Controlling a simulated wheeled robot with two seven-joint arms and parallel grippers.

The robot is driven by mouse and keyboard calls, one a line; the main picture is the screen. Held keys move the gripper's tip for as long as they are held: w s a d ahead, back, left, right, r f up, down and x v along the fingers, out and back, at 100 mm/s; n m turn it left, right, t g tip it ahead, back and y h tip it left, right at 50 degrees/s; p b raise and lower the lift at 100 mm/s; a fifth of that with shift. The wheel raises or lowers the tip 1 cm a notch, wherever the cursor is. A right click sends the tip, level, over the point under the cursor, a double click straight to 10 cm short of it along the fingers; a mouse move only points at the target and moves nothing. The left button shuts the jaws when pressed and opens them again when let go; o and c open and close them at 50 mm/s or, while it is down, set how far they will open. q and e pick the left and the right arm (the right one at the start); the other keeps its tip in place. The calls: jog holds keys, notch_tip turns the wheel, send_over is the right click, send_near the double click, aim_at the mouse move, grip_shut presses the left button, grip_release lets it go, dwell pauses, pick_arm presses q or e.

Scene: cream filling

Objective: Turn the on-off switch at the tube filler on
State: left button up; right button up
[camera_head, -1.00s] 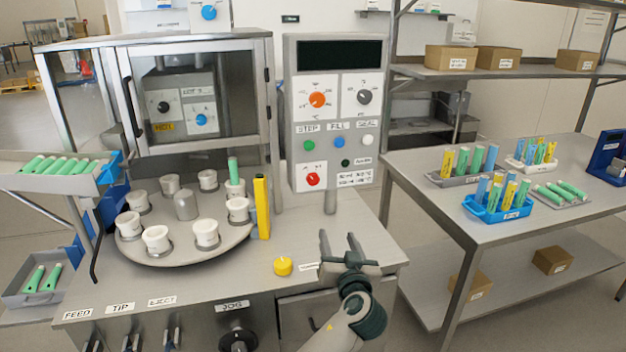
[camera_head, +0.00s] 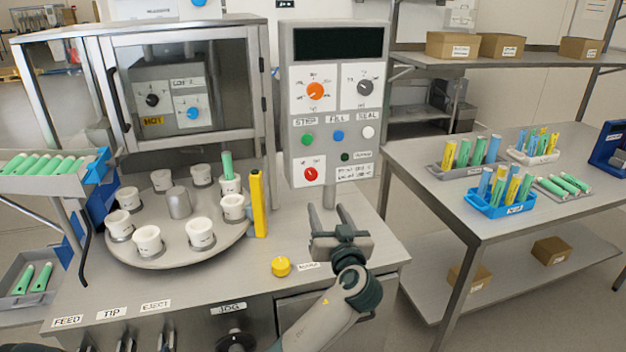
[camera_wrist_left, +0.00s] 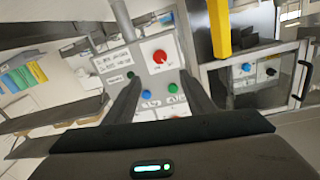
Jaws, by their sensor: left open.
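The tube filler's control panel (camera_head: 336,140) stands on a post at the back of the machine table. A red rotary knob (camera_head: 311,174) sits on a white plate at its lower left; I cannot read its label, so I cannot tell for sure that it is the on-off switch. My left gripper (camera_head: 330,215) is open and empty, below the panel and apart from it, fingers pointing toward it. In the left wrist view the panel appears upside down, with the red knob (camera_wrist_left: 160,57) ahead of the fingers (camera_wrist_left: 160,98). My right gripper is not in view.
An orange knob (camera_head: 315,91), a grey knob (camera_head: 365,87) and several buttons share the panel. A yellow post (camera_head: 258,205) and a turntable with white cups (camera_head: 180,255) stand left. A yellow button (camera_head: 281,267) is on the tabletop. A tube-rack table (camera_head: 430,200) is right.

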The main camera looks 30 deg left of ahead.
pick_arm(q)
jog(key=p, duration=0.3)
send_near(312, 176)
jog(key=p+x, duration=0.1)
jog(key=x, duration=0.5)
jog(key=shift+w+a, duration=0.15)
jog(key=shift+a, duration=0.05)
jog(key=shift+p+x, duration=0.4)
jog(key=shift+x, duration=0.4)
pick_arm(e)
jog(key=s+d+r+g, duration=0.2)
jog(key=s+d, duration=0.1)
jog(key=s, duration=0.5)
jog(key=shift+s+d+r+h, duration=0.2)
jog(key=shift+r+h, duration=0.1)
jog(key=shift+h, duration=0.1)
pick_arm(q)
jog(key=shift+c, duration=0.3)
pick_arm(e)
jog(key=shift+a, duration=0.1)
pick_arm(q)
jog(key=c, duration=1)
